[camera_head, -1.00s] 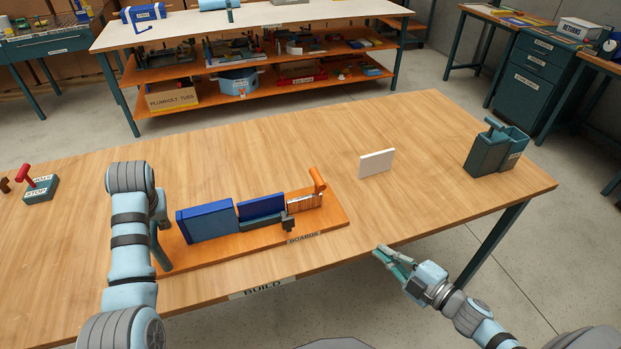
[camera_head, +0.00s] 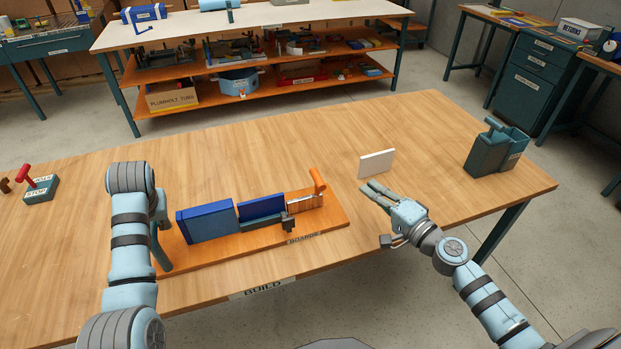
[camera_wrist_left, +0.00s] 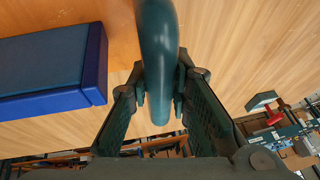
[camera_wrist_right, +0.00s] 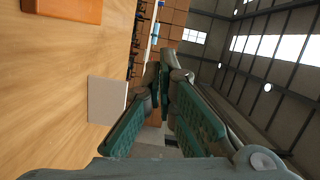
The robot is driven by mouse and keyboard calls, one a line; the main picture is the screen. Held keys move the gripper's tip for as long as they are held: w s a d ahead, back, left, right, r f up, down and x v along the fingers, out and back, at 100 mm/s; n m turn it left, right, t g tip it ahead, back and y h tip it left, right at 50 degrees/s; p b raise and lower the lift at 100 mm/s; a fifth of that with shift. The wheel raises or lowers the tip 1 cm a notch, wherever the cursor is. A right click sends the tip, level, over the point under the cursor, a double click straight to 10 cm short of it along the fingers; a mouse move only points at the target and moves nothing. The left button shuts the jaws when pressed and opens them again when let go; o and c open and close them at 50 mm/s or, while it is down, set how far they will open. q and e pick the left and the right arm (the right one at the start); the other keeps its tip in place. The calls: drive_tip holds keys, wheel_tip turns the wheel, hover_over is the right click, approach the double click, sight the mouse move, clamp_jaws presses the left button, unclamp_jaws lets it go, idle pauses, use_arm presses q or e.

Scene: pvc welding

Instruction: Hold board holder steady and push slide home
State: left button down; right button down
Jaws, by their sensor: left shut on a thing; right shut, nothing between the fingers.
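The board holder (camera_head: 262,240) is an orange base labelled BOARDS on the table. It carries a large blue block (camera_head: 207,222), a smaller blue piece (camera_head: 261,206), and a pale ribbed part by an upright orange handle (camera_head: 318,181) at its right end. A dark teal handle (camera_head: 162,252) stands at its left end. In the left wrist view my left gripper (camera_wrist_left: 160,85) is shut on this teal handle (camera_wrist_left: 158,40). My right gripper (camera_head: 368,189) is shut and empty above the table, right of the holder and apart from it. An orange part (camera_wrist_right: 65,8) shows in the right wrist view.
A thin white block (camera_head: 377,163) stands just beyond my right gripper; it also shows in the right wrist view (camera_wrist_right: 106,100). A teal bin (camera_head: 490,152) is at the table's right end. A red-levered STOP box (camera_head: 40,190) sits far left. The table behind the holder is clear.

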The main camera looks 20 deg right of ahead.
sight(281, 194)
drive_tip(key=w+a+f, duration=0.1)
drive_tip(key=w+a, duration=0.5)
drive_tip(key=w, duration=0.2)
drive_tip(key=shift+f, duration=0.2)
use_arm(q)
drive_tip(key=shift+d, duration=0.1)
use_arm(e)
drive_tip(key=a, duration=1.3)
drive_tip(key=shift+s+a, duration=0.1)
drive_tip(key=shift+a, duration=0.4)
use_arm(q)
drive_tip(key=shift+d, duration=0.1)
use_arm(e)
drive_tip(key=shift+a, duration=0.1)
